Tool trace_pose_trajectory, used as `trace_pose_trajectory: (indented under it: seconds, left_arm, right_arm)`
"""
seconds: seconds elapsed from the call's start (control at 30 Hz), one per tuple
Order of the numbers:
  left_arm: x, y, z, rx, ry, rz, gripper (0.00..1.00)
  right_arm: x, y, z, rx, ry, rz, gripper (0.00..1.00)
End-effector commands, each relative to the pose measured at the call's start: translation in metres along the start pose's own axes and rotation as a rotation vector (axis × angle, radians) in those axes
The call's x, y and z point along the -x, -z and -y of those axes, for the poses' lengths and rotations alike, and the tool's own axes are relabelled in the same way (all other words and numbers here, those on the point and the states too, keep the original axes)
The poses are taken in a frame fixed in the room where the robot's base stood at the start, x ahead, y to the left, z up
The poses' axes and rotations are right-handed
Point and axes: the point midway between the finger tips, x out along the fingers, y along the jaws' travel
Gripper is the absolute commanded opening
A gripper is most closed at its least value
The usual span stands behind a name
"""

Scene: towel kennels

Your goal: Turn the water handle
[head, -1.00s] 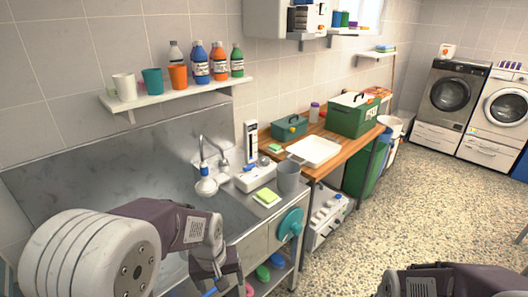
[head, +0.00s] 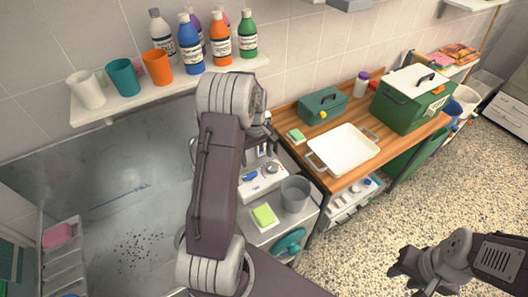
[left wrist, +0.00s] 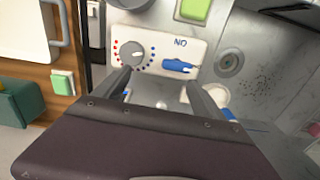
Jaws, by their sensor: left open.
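A white control box (head: 258,190) sits on the steel counter beside the sink. In the left wrist view the box (left wrist: 198,50) carries a grey dial (left wrist: 131,53) ringed with red and blue dots, and a blue handle (left wrist: 178,66) near the upside-down word "ON". My left gripper (left wrist: 160,77) is open and empty, its fingers pointing at the box, with the handle near the right finger. In the head view my left arm hides the tap and most of that gripper. My right gripper (head: 408,266) hangs over the floor at lower right, away from the box; its opening is unclear.
A grey cup (head: 295,194) and a green-yellow sponge (head: 264,215) stand close to the box. A shelf (head: 107,113) with cups and bottles is above the sink. A wooden counter (head: 300,115) holds a white tray (head: 343,149) and green boxes.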

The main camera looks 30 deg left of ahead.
Motion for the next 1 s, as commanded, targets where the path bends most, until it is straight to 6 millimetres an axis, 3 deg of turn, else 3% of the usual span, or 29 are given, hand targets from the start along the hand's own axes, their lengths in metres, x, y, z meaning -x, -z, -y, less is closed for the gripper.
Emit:
trace_pose_trajectory:
  seconds: [0.03, 0.1, 0.37, 0.8, 1.0]
  left_arm:
    - [0.006, 0.001, 0.007, 0.015, 0.009, 0.012, 0.8]
    - [0.007, 0.003, 0.013, 0.028, 0.015, 0.019, 0.8]
    - [0.004, 0.005, 0.017, 0.04, 0.018, 0.023, 0.8]
    - [-0.073, 0.003, 0.018, 0.039, 0.018, 0.023, 0.8]
    - [-0.084, 0.003, 0.018, 0.039, 0.016, 0.02, 0.8]
  right_arm:
    - [0.012, 0.001, 0.0, 0.0, 0.0, 0.001, 0.36]
    - [0.016, 0.001, 0.0, 0.0, 0.0, 0.001, 0.36]
    - [0.018, 0.001, 0.0, 0.0, 0.0, 0.001, 0.36]
    - [0.043, 0.004, 0.001, 0.0, 0.0, 0.0, 0.36]
    - [0.044, 0.004, 0.001, 0.0, 0.0, 0.001, 0.36]
